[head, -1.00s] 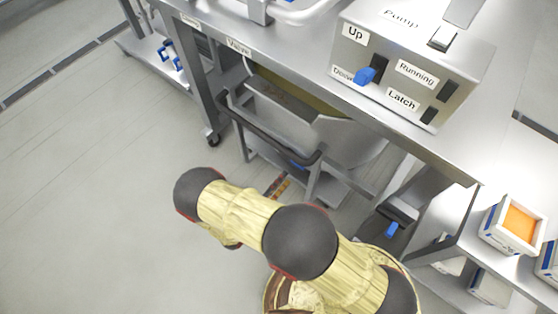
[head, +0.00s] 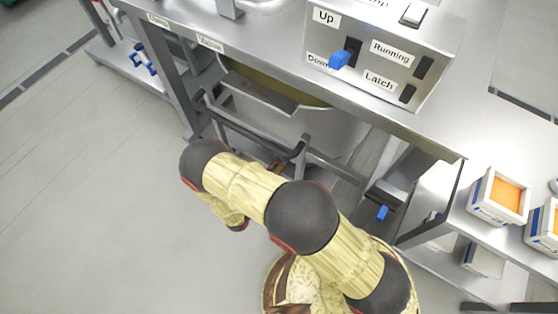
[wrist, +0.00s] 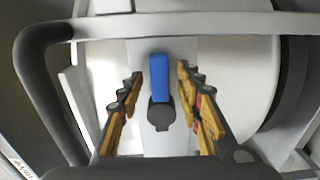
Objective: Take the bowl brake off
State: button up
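The bowl (head: 300,122), a grey metal vessel on a dark-framed trolley, stands under the steel table in the head view. In the wrist view the pale curved surface (wrist: 240,75) behind my fingers seems to be its side. A blue lever (wrist: 159,78) stands upright there on a dark round pivot (wrist: 161,114); it looks like the brake. My gripper (wrist: 159,88) is open, one finger on each side of the lever, with gaps on both sides. Its depth relative to the lever is hard to judge. The head view does not show my fingers clearly.
A dark handle bar (wrist: 35,80) curves close on the left in the wrist view. White boxes with orange tops (head: 505,195) stand at right. Floor at left is clear.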

jog(key=shift+c, duration=1.2)
grip_shut()
